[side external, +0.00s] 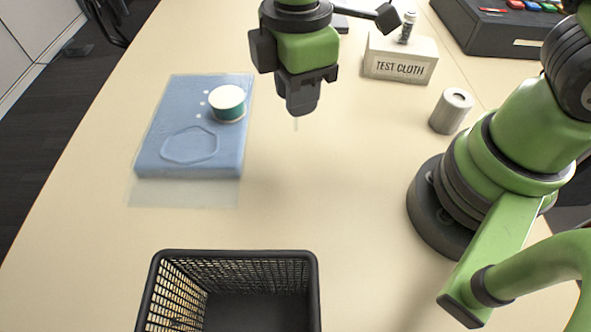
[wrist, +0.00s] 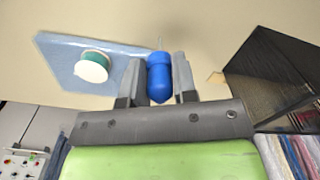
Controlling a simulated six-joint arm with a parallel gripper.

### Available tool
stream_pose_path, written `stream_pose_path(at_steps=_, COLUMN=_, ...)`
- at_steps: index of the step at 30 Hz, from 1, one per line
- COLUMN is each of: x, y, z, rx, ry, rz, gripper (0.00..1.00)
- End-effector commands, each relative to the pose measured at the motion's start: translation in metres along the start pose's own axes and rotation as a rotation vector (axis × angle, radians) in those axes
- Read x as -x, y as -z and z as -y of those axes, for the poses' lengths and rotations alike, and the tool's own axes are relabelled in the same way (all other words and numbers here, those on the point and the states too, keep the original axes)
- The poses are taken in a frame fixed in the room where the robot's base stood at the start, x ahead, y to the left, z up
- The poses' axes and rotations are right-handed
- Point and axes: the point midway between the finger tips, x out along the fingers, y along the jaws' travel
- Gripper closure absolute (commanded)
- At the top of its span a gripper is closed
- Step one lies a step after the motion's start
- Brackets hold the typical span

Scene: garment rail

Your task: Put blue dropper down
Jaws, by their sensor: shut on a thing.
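The blue dropper (wrist: 159,78) is between the two fingers of my gripper (wrist: 158,82) in the wrist view, with its thin tip pointing away from the gripper. In the side external view my gripper (side external: 300,108) hangs above the bare table, right of the blue folded cloth. There the dropper's body is hidden by the fingers, and only a thin pale tip (side external: 296,125) shows below them. The tip appears to be above the table, not touching it. My gripper is shut on the dropper.
A black mesh basket (side external: 235,256) stands at the front. A "TEST CLOTH" block (side external: 400,66) and a grey cylinder (side external: 452,111) stand to the right. The table between basket and gripper is clear.

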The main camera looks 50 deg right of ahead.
Motion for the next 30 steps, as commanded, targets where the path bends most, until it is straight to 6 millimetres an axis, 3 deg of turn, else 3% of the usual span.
stream_pose_path(at_steps=9, x=-0.049, y=0.003, z=0.007, rx=0.052, ry=0.004, rz=0.006, gripper=0.95)
stream_pose_path(at_steps=21, x=-0.097, y=0.004, z=0.006, rx=0.048, ry=0.001, rz=0.004, gripper=0.95)
stream_pose_path(at_steps=30, x=-0.100, y=0.004, z=0.006, rx=0.048, ry=-0.001, rz=0.001, gripper=0.95)
